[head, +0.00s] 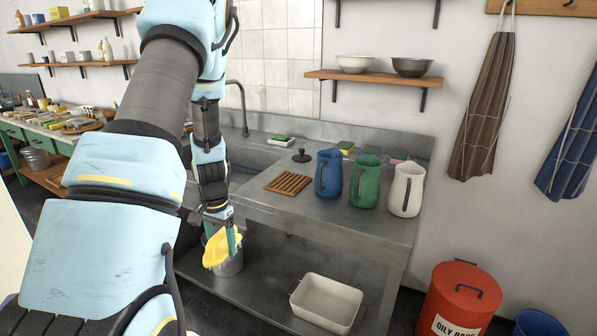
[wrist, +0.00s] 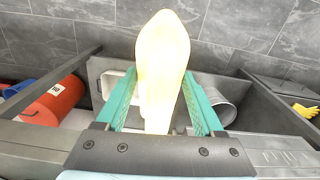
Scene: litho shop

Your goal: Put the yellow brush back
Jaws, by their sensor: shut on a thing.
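The yellow brush (wrist: 163,65) shows in the wrist view as a long, pale, washed-out shape between the teal fingers. My gripper (wrist: 163,108) is shut on it. In the head view my gripper (head: 232,240) hangs at the front of the sink bench, with the yellow brush (head: 215,250) at its fingers. There the brush overlaps a grey metal bucket (head: 231,268) on the lower shelf. In the wrist view the bucket (wrist: 215,103) lies below and right of the brush. The brush's far side and its bristles cannot be made out.
A white tub (head: 327,303) stands on the lower shelf. Blue (head: 328,173), green (head: 365,182) and white (head: 406,190) jugs and a wooden rack (head: 288,184) stand on the bench. A red bin (head: 461,298) stands on the right. Something yellow (wrist: 306,111) lies at the wrist view's right edge.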

